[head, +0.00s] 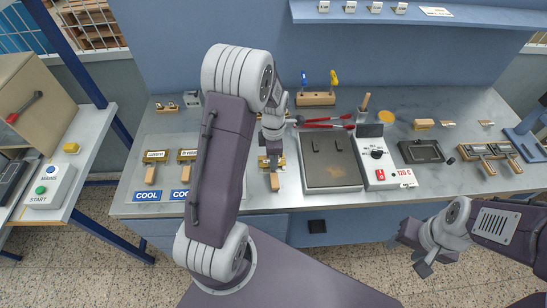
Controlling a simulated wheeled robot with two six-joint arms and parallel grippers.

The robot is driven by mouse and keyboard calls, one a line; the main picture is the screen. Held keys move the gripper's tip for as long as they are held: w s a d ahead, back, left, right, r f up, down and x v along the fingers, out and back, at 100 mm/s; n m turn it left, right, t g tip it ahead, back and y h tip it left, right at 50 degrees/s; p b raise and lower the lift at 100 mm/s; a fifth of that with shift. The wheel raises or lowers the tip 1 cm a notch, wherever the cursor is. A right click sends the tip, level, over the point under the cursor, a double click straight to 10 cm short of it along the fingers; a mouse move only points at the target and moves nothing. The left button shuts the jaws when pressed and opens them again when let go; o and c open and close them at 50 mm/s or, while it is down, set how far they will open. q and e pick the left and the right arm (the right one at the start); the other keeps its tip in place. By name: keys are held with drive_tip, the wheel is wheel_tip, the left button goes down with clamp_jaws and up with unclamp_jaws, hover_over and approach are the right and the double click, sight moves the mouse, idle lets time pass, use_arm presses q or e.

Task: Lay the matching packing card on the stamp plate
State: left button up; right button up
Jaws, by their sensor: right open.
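A flat grey plate (333,174) with two dark bars on it lies mid-bench and looks like the stamp plate. I see no card that is clearly on it. I cannot tell which item is the matching packing card; a pale card (436,11) with print lies on the upper shelf. My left gripper (272,160) points down left of the plate, over a brass stamp with a wooden handle (275,182). The arm partly hides it, and its grip is unclear. My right gripper (428,262) is open, low at the right in front of the bench, away from the objects.
A white heater box (377,150) with a red readout stands right of the plate. Brass stamps (155,157) sit at the left above blue COOL labels (147,196). Red-handled pliers (327,121) lie behind the plate. A dark tray (427,152) and more stamps (490,151) are at right.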

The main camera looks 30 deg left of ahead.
use_arm(q)
wheel_tip(320, 180, up, 9)
idle(0.5)
drive_tip(key=shift+d, duration=0.1)
idle(0.5)
drive_tip(key=s+d+f+m, duration=0.1)
drive_tip(key=s+d+m, duration=0.2)
drive_tip(key=m, duration=0.9)
drive_tip(key=s+d+f+m+t, duration=0.1)
drive_tip(key=s+d+m, duration=0.3)
drive_tip(key=s+m, duration=0.5)
drive_tip(key=f+m, duration=0.1)
drive_tip(key=m, duration=0.2)
drive_tip(key=shift+s+d, duration=0.2)
drive_tip(key=shift+s, duration=0.1)
